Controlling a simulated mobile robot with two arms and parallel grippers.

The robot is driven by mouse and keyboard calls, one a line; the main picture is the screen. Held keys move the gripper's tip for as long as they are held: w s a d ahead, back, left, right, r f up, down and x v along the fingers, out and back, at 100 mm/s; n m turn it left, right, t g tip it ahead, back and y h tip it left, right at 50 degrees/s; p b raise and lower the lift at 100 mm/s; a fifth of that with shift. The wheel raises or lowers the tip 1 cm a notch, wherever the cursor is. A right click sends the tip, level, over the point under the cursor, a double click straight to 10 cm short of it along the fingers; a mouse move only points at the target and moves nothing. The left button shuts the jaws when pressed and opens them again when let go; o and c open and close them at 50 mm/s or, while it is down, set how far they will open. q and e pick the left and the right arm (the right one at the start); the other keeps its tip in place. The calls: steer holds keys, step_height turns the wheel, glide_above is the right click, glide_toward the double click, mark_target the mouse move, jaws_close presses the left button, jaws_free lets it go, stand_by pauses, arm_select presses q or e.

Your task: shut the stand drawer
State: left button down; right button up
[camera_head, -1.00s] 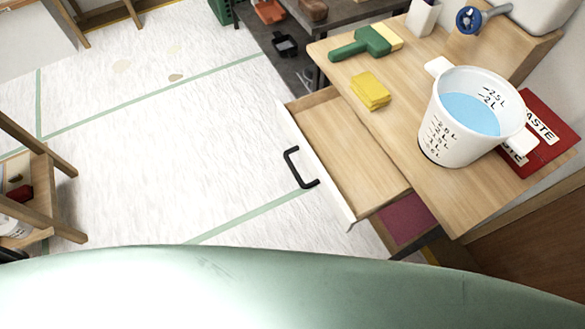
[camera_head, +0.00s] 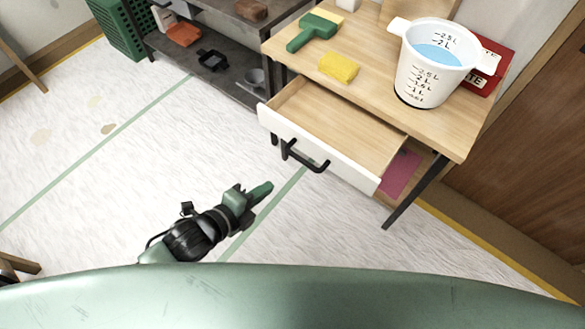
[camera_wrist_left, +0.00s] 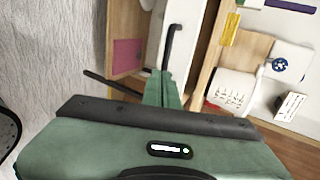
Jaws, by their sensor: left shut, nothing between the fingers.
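The stand drawer (camera_head: 330,135) is pulled open from the wooden stand (camera_head: 440,132). Its inside is empty, and its white front carries a black handle (camera_head: 304,157). My left gripper (camera_head: 262,192) is shut and empty, low and to the left of the drawer front, apart from the handle in the head view. In the left wrist view, my left gripper's green fingers (camera_wrist_left: 162,88) are together and point toward the drawer front (camera_wrist_left: 182,38) and handle (camera_wrist_left: 171,46). My right gripper is not in view.
On the stand are a white bucket of blue liquid (camera_head: 425,82), a yellow sponge (camera_head: 339,67), a green brush (camera_head: 316,30) and a red paste packet (camera_head: 490,68). A grey shelf (camera_head: 222,45) stands behind left. The floor left of the drawer is clear.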

arm_select(q)
steer(key=r+x, duration=0.1)
steer(key=x, duration=1.2)
steer(key=shift+w, duration=0.25)
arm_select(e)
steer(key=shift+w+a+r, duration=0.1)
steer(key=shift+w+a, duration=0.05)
arm_select(q)
steer(key=shift+d+f, duration=0.1)
steer(key=shift+d, duration=0.05)
